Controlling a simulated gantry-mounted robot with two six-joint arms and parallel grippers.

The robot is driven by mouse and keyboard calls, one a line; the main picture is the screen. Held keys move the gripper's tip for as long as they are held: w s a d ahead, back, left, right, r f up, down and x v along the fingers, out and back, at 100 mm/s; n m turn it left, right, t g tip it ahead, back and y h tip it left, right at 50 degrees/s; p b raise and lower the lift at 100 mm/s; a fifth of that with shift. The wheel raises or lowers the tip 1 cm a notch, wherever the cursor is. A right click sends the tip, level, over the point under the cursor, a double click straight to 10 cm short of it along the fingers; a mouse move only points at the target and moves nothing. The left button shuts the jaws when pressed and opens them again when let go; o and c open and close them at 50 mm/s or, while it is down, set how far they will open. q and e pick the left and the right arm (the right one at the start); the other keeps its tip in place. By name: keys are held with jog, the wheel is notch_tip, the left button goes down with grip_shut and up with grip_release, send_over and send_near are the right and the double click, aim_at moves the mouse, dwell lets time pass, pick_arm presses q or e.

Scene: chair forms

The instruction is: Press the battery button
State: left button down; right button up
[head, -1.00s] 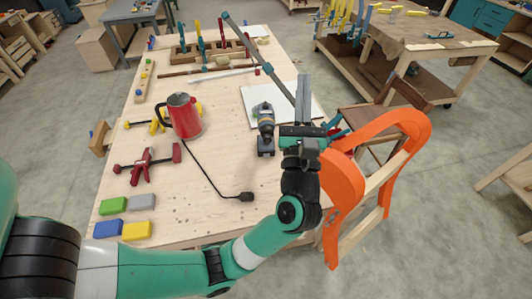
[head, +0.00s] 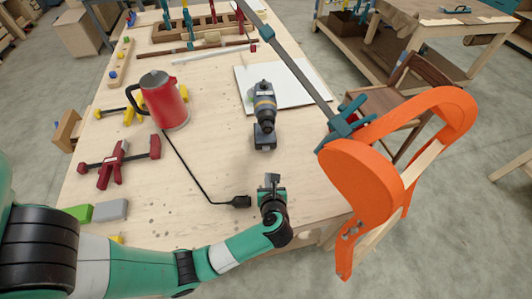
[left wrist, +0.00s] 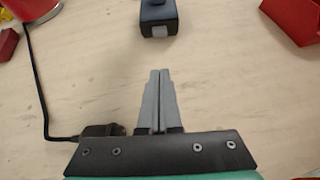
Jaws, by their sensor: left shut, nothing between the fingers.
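In the left wrist view the battery (left wrist: 155,14) shows at the top, with a small light grey button (left wrist: 159,31) on the face toward me. My left gripper (head: 271,178) is low over the table on the near side of the drill, apart from the battery. In the left wrist view its fingers (left wrist: 160,72) are together and empty, pointing toward the battery. My right gripper is in neither current view.
A black plug (head: 238,202) on a cord from the red kettle (head: 163,103) lies left of my left gripper. An orange chair form (head: 375,180) stands at the table's right edge, with a clamp (head: 348,122). The tabletop between gripper and battery is clear.

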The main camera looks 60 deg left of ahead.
aim_at(266, 149)
pick_arm(q)
jog(key=b+x, duration=0.3)
jog(key=x, duration=0.7)
jog(key=shift+s, duration=0.1)
jog(key=a, duration=0.1)
jog(key=w+a, duration=0.1)
jog(key=a, duration=0.1)
jog(key=shift+w+a+b, duration=0.15)
jog(key=shift+w+b, duration=0.05)
jog(key=shift+b, duration=0.2)
jog(key=shift+w+a, duration=0.1)
jog(key=shift+a, duration=0.15)
pick_arm(e)
notch_tip(266, 149, down, 4)
jog(key=shift+r, duration=0.1)
pick_arm(q)
jog(key=shift+w+a, duration=0.2)
jog(key=shift+a, duration=0.3)
jog(key=shift+w+a, duration=0.15)
jog(key=shift+a, duration=0.3)
jog(key=shift+r, duration=0.1)
pick_arm(e)
jog(key=shift+r, duration=0.1)
